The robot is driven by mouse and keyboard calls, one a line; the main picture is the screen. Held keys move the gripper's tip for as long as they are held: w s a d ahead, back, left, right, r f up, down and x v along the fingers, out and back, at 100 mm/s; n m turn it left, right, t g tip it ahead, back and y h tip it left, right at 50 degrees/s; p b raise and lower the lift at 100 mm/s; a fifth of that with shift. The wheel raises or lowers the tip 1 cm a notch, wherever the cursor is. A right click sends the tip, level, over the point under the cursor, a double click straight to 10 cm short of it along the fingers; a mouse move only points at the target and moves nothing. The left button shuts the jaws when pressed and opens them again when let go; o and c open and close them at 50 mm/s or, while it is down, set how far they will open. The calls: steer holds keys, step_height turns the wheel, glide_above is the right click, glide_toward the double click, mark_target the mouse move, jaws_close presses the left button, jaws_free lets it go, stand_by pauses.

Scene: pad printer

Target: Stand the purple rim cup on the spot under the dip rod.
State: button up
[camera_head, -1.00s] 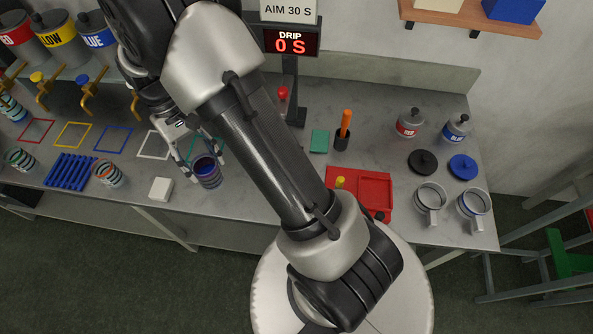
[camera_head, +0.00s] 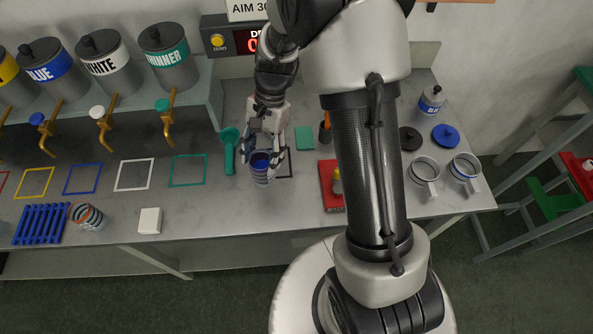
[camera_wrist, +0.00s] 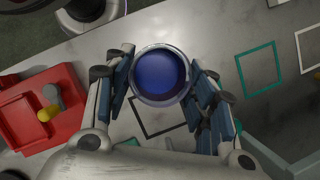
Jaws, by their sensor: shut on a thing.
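The cup (camera_head: 262,170) with a purple band near its rim hangs upright in my gripper (camera_head: 264,150). In the wrist view the cup (camera_wrist: 160,76) has blue liquid inside, and the fingers of my gripper (camera_wrist: 161,88) are shut on it from both sides. A black square outline (camera_head: 291,164) lies on the table just right of the cup; it also shows partly behind the cup in the wrist view (camera_wrist: 148,134). The cup seems to be above the table, overlapping one edge of that outline. I cannot make out the dip rod; my arm hides part of the area.
A green scoop (camera_head: 229,152) lies left of the cup. A red tray (camera_head: 330,188) and a green pad (camera_head: 305,138) are to the right. Two mugs (camera_head: 425,172) stand further right. Paint tanks with taps (camera_head: 168,57) line the back left. A striped cup (camera_head: 86,215) stands at left.

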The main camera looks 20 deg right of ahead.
steer(key=m+t, duration=0.1)
steer(key=m, duration=0.1)
steer(key=d+f+m+t+b, duration=0.1)
steer(key=m, duration=0.2)
steer(key=f+m+y, duration=0.1)
steer(key=m, duration=0.1)
steer(key=shift+s+d+m+t, duration=0.3)
steer(key=shift+s+t, duration=0.1)
steer(key=s+d+m+t, duration=0.1)
steer(key=m, duration=0.2)
steer(key=d+f+m+t+h+b, duration=0.1)
steer(key=m, duration=0.1)
steer(key=s+d+f+m+t+b, duration=0.1)
steer(key=d+m, duration=0.1)
steer(key=m, duration=0.1)
steer(key=shift+s+f+m, duration=0.15)
steer(key=shift+s+m, duration=0.15)
steer(key=shift+s+d+f+m+h, duration=0.15)
steer(key=shift+s+d+m+h, duration=0.2)
steer(key=shift+m, duration=0.15)
steer(key=shift+w+a+f+p, duration=0.2)
steer(key=shift+w+f+p, duration=0.35)
steer(key=shift+w, duration=1.45)
steer(key=shift+w+a+f+p, duration=0.15)
steer(key=shift+w+f+p, duration=0.4)
steer(key=shift+w, duration=1.5)
steer(key=shift+w+a+f+p, duration=0.25)
steer(key=shift+w+f, duration=0.55)
steer(key=shift+w, duration=1.2)
steer(key=shift+f, duration=0.1)
